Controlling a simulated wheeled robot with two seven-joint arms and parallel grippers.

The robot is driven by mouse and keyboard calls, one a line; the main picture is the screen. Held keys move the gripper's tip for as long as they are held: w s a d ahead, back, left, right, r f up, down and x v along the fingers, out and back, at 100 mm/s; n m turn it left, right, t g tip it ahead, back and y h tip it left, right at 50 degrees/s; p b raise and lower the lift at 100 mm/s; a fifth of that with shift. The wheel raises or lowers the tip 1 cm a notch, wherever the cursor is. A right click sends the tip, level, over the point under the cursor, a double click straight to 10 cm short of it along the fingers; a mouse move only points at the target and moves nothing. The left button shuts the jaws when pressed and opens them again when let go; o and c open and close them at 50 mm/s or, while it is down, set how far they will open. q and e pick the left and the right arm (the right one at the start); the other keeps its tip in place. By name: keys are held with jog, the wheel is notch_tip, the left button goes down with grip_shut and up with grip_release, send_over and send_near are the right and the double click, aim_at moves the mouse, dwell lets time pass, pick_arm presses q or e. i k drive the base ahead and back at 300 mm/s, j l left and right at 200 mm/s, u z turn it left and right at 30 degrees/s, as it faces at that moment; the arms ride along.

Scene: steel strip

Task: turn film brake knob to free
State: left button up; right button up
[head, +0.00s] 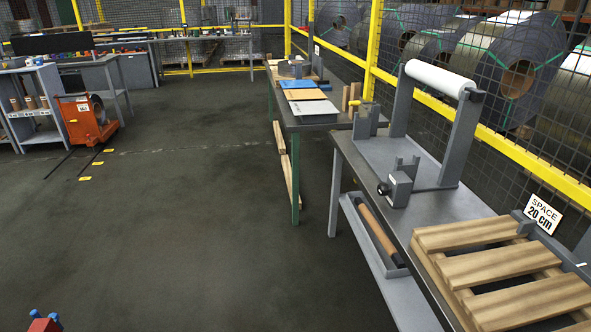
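The film brake knob (383,188) is a small black knob with a pale centre. It sits on the left face of a grey block (401,187) on the grey bench at the right. Its setting is too small to read. A white film roll (441,80) lies across two grey uprights behind the block. I see neither of my grippers clearly in the head view, and nothing is touching the knob.
A wooden pallet (490,252) lies on the near part of the bench. A brown roll (377,230) rests on the lower shelf. A yellow-railed mesh fence (520,152) runs behind. The floor (200,220) left of the bench is clear. A red and blue part shows at bottom left.

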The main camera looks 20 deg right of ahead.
aim_at(383, 190)
jog(key=i+j, duration=0.15)
jog(key=i, duration=0.55)
jog(key=i+j+u, duration=0.1)
jog(key=i, duration=0.6)
